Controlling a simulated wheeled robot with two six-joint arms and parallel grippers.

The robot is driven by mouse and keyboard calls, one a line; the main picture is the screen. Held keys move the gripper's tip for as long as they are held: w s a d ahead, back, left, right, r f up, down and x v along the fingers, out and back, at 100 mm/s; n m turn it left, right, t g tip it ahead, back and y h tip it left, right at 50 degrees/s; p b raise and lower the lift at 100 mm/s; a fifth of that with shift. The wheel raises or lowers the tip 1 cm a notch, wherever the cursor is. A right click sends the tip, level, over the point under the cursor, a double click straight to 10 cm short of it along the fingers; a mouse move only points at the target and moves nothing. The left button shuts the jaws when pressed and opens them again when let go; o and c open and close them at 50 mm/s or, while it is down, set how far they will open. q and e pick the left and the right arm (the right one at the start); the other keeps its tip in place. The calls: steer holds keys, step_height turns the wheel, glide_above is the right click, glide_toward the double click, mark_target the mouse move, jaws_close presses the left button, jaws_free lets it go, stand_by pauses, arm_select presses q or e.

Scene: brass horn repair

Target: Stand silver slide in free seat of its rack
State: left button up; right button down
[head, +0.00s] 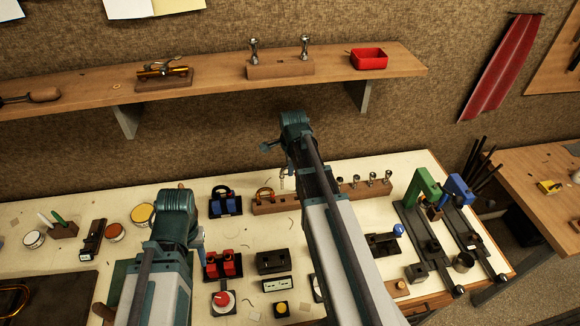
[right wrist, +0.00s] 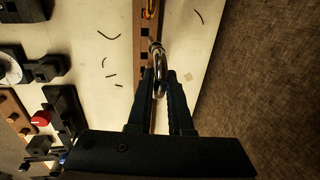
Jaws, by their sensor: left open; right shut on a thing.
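The silver slide (right wrist: 158,62), a bright curved tube, is between the fingers of my right gripper (right wrist: 163,78), which is shut on it. In the head view a small silver part of the slide (head: 282,180) shows below my right gripper (head: 287,150), over or beside the rack. The rack (head: 262,207) is a long wooden block on the bench; in the right wrist view the rack (right wrist: 139,30) shows dark square seats. Whether the slide's ends touch a seat cannot be told. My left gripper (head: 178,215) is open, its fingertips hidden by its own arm.
A brass slide (head: 265,193) stands in the rack's left part, and several silver pieces (head: 372,178) stand at its right. A blue-handled piece (head: 224,193), red blocks (head: 222,264) and black blocks (head: 272,262) are nearby. Green (head: 424,186) and blue (head: 458,188) fixtures stand right.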

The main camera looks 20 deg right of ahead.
steer(key=shift+f+b, duration=2.65)
steer(key=shift+f, duration=0.15)
steer(key=shift+f+b, duration=2.05)
steer(key=c, duration=0.8)
jaws_free()
steer(key=shift+o, duration=0.2)
steer(key=shift+r, duration=0.1)
step_height(320, 180, up, 13)
steer(key=s+p, duration=0.2)
steer(key=p, duration=1.1)
steer(key=shift+s+a+r+p, duration=0.2)
steer(key=shift+s+a+p, duration=0.1)
steer(key=shift+s, duration=0.05)
steer(key=s+a+f+n+b, duration=0.4)
steer(key=s+a+n, duration=0.1)
steer(key=a+n, duration=0.3)
steer(key=s+a+f+n+g+b, duration=0.1)
steer(key=s+a+f+n+b, duration=0.3)
steer(key=s+a+n, duration=0.2)
steer(key=s+a+f+n+g+b, duration=0.1)
steer(key=s+a+f+n+b, duration=0.3)
steer(key=a+n, duration=0.5)
steer(key=shift+s+a+f+n+h+b, duration=0.3)
steer(key=shift+s+f+n, duration=0.15)
steer(key=shift+s+n, duration=0.35)
